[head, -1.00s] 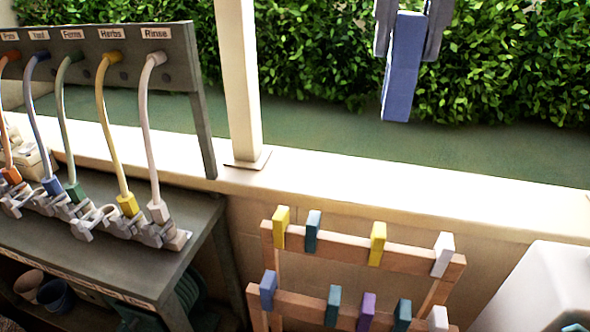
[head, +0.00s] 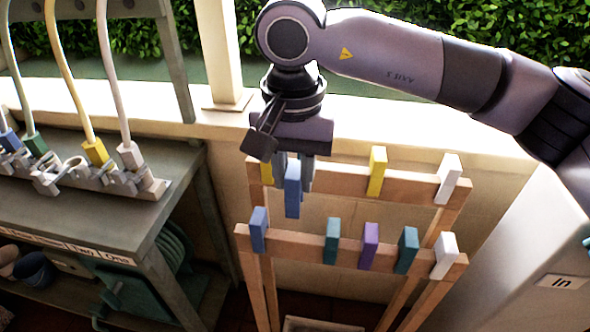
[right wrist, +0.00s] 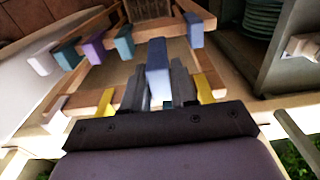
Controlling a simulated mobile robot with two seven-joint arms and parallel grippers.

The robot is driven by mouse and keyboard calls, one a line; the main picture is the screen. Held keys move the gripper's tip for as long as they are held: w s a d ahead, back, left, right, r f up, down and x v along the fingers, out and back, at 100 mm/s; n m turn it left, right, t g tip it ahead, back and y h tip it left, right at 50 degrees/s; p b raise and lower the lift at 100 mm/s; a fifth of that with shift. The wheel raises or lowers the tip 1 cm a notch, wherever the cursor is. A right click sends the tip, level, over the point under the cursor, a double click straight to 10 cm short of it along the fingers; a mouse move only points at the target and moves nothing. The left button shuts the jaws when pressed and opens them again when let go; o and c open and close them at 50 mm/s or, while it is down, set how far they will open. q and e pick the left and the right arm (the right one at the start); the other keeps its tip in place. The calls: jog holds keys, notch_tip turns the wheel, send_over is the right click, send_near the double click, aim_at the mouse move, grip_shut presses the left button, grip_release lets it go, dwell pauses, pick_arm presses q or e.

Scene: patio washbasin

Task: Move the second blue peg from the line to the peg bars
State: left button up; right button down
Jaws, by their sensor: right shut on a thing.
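My right gripper (head: 292,172) points down at the peg bars and is shut on a blue peg (head: 292,190). It holds this peg in front of the upper bar (head: 330,178), near its left end; I cannot tell whether they touch. The held peg (right wrist: 157,62) also shows between the fingers in the right wrist view. Another blue peg (head: 259,229) sits on the left end of the lower bar (head: 290,245). My left gripper is out of view.
The upper bar carries yellow pegs (head: 376,172) and a white peg (head: 449,179). The lower bar also has teal (head: 332,241), purple (head: 369,246) and white (head: 444,256) pegs. A dark bench (head: 120,205) with hoses stands left, a white box (head: 530,250) right.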

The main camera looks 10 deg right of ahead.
jog(key=b, duration=0.3)
send_over(295, 236)
jog(key=shift+s+f, duration=0.1)
jog(key=shift+f, duration=2.65)
notch_tip(295, 236, down, 2)
jog(key=shift+f+b, duration=0.15)
jog(key=shift+b, duration=0.45)
notch_tip(295, 236, down, 2)
jog(key=shift+f+b, duration=0.1)
jog(key=shift+b, duration=0.7)
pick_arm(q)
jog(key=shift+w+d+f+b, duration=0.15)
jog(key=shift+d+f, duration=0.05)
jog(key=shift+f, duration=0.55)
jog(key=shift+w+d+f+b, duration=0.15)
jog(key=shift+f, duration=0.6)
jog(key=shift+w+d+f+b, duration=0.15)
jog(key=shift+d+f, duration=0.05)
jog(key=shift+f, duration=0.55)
pick_arm(e)
jog(key=shift+f, duration=0.55)
jog(key=c, duration=0.8)
grip_release()
